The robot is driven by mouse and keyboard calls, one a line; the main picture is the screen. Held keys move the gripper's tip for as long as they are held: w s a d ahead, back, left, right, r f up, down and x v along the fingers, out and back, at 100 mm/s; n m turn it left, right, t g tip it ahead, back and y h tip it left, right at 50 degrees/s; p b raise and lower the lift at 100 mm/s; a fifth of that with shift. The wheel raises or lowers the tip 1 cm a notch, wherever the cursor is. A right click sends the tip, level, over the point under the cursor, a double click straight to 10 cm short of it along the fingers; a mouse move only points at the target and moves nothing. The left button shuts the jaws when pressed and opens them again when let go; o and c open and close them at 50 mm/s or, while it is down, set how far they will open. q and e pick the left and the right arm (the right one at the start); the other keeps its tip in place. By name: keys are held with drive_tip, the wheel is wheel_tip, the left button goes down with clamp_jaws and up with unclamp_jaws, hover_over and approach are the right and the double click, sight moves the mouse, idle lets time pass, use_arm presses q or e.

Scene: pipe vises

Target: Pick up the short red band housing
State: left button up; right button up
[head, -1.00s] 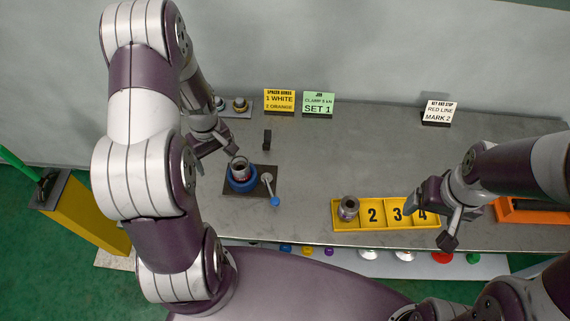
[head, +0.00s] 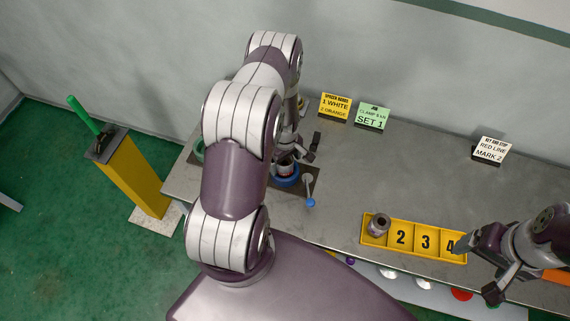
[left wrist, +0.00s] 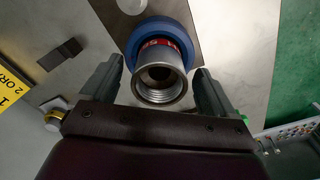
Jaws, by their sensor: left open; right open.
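The short red band housing (left wrist: 160,75) is a grey threaded metal cylinder with a red band, seen in the left wrist view. It stands in a blue ring-shaped vise (left wrist: 183,34), which also shows in the head view (head: 287,181). My left gripper (left wrist: 160,92) is open, with one finger on each side of the housing and visible gaps to it. In the head view the left gripper (head: 288,150) is over the vise, partly hidden by my arm. My right gripper (head: 474,268) is open and empty near tray slot 4.
A yellow numbered tray (head: 413,252) holds a grey fitting (head: 378,225) in its first slot. A blue-tipped lever (head: 310,190) is right of the vise. A small dark block (left wrist: 61,53) stands nearby. Sign cards (head: 372,117) line the back. The middle of the table is clear.

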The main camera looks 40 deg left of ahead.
use_arm(q)
drive_tip(key=shift+w+a+f, duration=0.1)
drive_tip(key=shift+f, duration=0.65)
drive_tip(key=c, duration=1.5)
drive_tip(key=shift+r, duration=0.15)
